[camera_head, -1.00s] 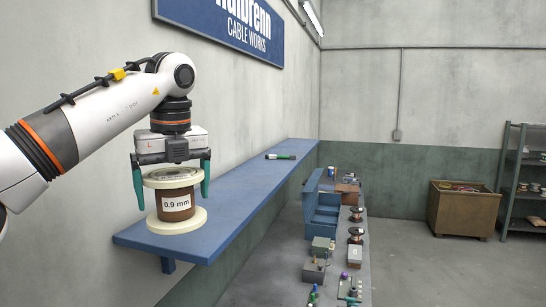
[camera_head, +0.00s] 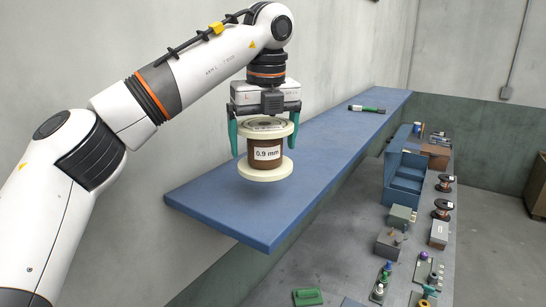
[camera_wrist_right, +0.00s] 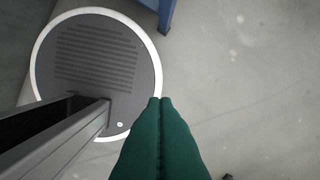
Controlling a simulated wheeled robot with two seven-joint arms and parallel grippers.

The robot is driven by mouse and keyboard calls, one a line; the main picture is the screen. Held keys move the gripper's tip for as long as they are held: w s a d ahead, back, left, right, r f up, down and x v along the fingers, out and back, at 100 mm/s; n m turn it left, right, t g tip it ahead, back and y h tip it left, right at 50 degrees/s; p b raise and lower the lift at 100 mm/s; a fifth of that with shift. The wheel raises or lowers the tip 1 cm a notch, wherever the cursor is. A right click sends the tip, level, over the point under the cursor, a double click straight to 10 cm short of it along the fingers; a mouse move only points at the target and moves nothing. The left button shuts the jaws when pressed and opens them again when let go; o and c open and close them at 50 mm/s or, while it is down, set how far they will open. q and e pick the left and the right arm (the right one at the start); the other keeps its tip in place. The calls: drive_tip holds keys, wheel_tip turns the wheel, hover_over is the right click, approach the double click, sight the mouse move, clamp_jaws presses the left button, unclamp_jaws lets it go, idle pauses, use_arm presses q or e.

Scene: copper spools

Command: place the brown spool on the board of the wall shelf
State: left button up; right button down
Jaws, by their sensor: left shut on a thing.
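The brown spool (camera_head: 262,147) has cream flanges and a white "0.9 mm" label. It is upright in my left gripper (camera_head: 264,136), whose green fingers are shut on the upper flange from both sides. In the head view the spool appears over the near part of the blue board of the wall shelf (camera_head: 215,198). I cannot tell for certain whether its lower flange touches the board or hangs slightly above it. My right gripper (camera_wrist_right: 160,102) shows only in the right wrist view. Its green fingers are together and hold nothing visible, above the grey floor.
A green-and-black tool (camera_head: 367,109) lies on the board's far part. Below and right, a workbench (camera_head: 350,262) carries a blue bin (camera_head: 405,170), small copper spools (camera_head: 443,208), grey boxes (camera_head: 402,215) and a green object (camera_head: 308,297). The board between spool and tool is clear.

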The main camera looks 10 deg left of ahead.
sight(265, 162)
use_arm(q)
drive_tip(key=f, duration=0.1)
drive_tip(key=w+f, duration=0.1)
drive_tip(key=f, duration=0.2)
drive_tip(key=shift+w+f+p, duration=0.3)
drive_tip(key=shift+p, duration=0.1)
drive_tip(key=shift+s+f, duration=0.15)
drive_tip(key=shift+f, duration=0.15)
drive_tip(key=shift+s, duration=0.15)
drive_tip(key=shift+f, duration=0.15)
drive_tip(key=o, duration=0.9)
use_arm(e)
drive_tip(key=shift+w+a+r, duration=0.1)
drive_tip(key=shift+w+r, duration=0.1)
drive_tip(key=shift+w, duration=0.3)
drive_tip(key=shift+w+a+r, duration=0.1)
drive_tip(key=shift+w+r, duration=0.1)
drive_tip(key=shift+w, duration=0.3)
drive_tip(key=shift+w, duration=0.1)
